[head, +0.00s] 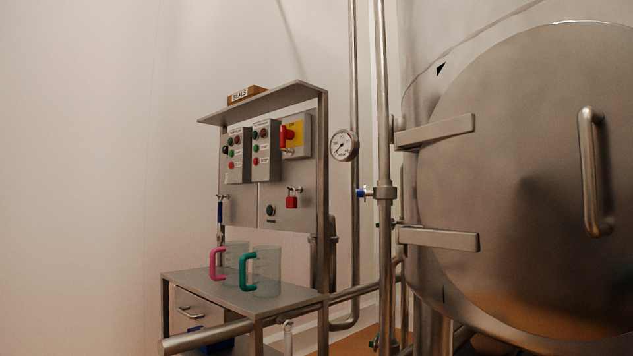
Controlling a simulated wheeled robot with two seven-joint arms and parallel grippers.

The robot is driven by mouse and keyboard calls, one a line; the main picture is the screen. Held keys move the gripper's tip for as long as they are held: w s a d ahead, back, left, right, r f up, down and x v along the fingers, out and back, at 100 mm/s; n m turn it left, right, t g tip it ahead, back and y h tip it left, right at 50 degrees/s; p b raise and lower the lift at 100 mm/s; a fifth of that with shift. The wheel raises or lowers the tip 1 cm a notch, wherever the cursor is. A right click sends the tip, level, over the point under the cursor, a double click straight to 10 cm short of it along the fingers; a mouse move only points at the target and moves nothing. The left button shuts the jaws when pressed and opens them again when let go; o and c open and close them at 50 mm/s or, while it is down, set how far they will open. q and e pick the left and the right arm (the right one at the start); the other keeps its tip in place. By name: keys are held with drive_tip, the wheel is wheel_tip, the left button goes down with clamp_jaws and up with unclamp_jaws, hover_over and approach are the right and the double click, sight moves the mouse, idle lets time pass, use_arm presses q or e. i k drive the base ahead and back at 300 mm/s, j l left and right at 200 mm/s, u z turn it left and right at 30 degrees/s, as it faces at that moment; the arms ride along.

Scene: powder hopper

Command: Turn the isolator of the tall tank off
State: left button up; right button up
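A rotary isolator with a red handle (287,136) on a yellow plate (299,134) sits in a grey box at the upper right of the control panel (240,205). The handle's exact position is too small to tell. A large steel vessel (520,170) with a round hinged door fills the right side; whether it is the tall tank I cannot tell. Neither of my grippers is in view.
Two grey button boxes (237,155) (266,149) sit left of the isolator. Two clear jugs with pink (217,264) and teal (243,272) handles stand on a steel table (205,280). Pipes and a gauge (344,145) stand right of the panel.

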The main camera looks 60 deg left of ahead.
sight(285, 133)
drive_tip(key=u, duration=2.2)
